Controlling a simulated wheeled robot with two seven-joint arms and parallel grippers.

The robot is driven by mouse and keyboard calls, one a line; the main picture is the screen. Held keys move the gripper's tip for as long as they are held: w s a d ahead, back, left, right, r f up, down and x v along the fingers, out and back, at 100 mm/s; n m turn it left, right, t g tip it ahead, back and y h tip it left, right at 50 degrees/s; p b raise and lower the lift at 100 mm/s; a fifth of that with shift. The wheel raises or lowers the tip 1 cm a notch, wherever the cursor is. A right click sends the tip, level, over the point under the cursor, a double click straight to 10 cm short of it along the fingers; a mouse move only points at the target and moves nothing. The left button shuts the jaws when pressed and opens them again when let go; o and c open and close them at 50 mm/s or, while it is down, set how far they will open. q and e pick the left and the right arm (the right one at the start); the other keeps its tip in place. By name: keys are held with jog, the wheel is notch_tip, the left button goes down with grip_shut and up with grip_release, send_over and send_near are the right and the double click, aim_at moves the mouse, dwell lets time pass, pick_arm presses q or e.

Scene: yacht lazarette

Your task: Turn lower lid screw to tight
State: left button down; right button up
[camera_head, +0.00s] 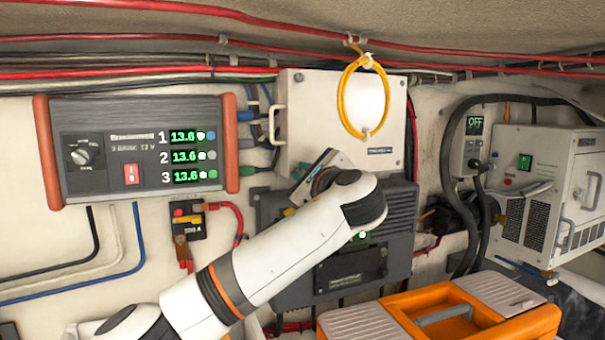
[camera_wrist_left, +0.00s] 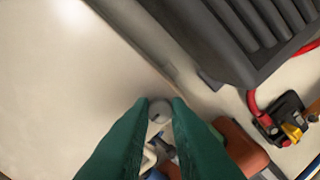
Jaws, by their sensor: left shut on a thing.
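The lower lid screw (camera_wrist_left: 159,110) is a small grey round head near a corner of the pale box lid (camera_wrist_left: 60,70) in the left wrist view. My left gripper (camera_wrist_left: 158,103) has its green fingertips on either side of the screw, shut on it. In the head view the white lid (camera_head: 335,125) hangs on the wall, with its handle at the left edge. My left gripper (camera_head: 313,183) is at its lower left corner, and gripper and arm hide the screw there. My right gripper is in neither view.
A yellow cable loop (camera_head: 342,95) hangs before the lid. A dark finned unit (camera_head: 400,215) sits just below it. A battery monitor panel (camera_head: 110,115) is at the left. An orange toolbox (camera_head: 540,322) stands at the front right.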

pick_arm(q)
jog(key=shift+f, duration=0.35)
jog(key=c, duration=1.6)
grip_release()
jog(key=shift+c, duration=0.2)
jog(key=shift+o, duration=1.4)
jog(key=shift+d, duration=0.1)
jog(key=shift+r, duration=0.2)
jog(key=b+v, duration=0.7)
jog(key=v, duration=0.5)
